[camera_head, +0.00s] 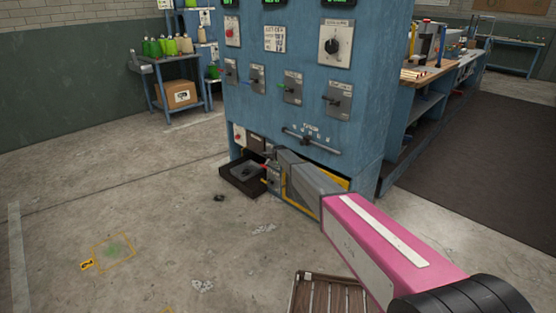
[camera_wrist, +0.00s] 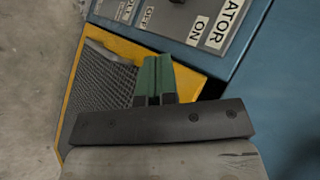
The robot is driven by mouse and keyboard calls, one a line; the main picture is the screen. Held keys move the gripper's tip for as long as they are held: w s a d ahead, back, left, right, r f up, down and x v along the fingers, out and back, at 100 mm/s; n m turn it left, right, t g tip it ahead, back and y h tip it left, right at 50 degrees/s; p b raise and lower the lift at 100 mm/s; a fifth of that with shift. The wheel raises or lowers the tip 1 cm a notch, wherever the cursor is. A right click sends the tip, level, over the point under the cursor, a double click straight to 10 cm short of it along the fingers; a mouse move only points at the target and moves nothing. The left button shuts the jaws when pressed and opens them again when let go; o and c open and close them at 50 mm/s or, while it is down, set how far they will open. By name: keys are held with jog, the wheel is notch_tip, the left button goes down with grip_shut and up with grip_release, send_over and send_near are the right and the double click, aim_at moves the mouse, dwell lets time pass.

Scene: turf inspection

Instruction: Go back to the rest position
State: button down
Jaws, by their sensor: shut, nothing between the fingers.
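My gripper (camera_wrist: 156,62) shows in the wrist view with its two green fingers together and nothing between them. The fingers overlap a grey mesh panel in a yellow frame (camera_wrist: 105,70). Just beyond them is a grey switch plate (camera_wrist: 205,25) lettered "OFF" and "ON", with part of a dark knob at the top edge. In the head view my arm reaches forward to the low front of a blue cabinet (camera_head: 300,125). The fingertips cannot be made out there. Whether they touch the cabinet cannot be told.
A dark open tray (camera_head: 243,177) juts from the cabinet's foot. A slatted wooden pallet (camera_head: 325,295) lies beneath my arm. A blue workbench (camera_head: 430,110) stands at right, and a shelf with a cardboard box (camera_head: 180,95) behind at left. The floor at left is mostly clear.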

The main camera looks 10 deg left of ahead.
jog(key=s+a+r, duration=0.3)
jog(key=s+r, duration=0.3)
jog(key=s+d+r+n+g+h, duration=0.15)
jog(key=s+d+n, duration=0.25)
jog(key=s+d, duration=1.15)
jog(key=s+d+r+n+g+h, duration=0.1)
jog(key=s+d+n+g, duration=0.2)
jog(key=s+d, duration=1.25)
jog(key=s+d+r+n+g, duration=0.2)
jog(key=s+d+n, duration=0.1)
jog(key=s+d, duration=0.7)
jog(key=s+d+r+n+g, duration=0.2)
jog(key=s+d, duration=0.8)
jog(key=s, duration=0.6)
jog(key=shift+s+r+n, duration=0.3)
jog(key=shift+r+n, duration=0.5)
jog(key=shift+n, duration=0.4)
jog(key=shift+h, duration=0.25)
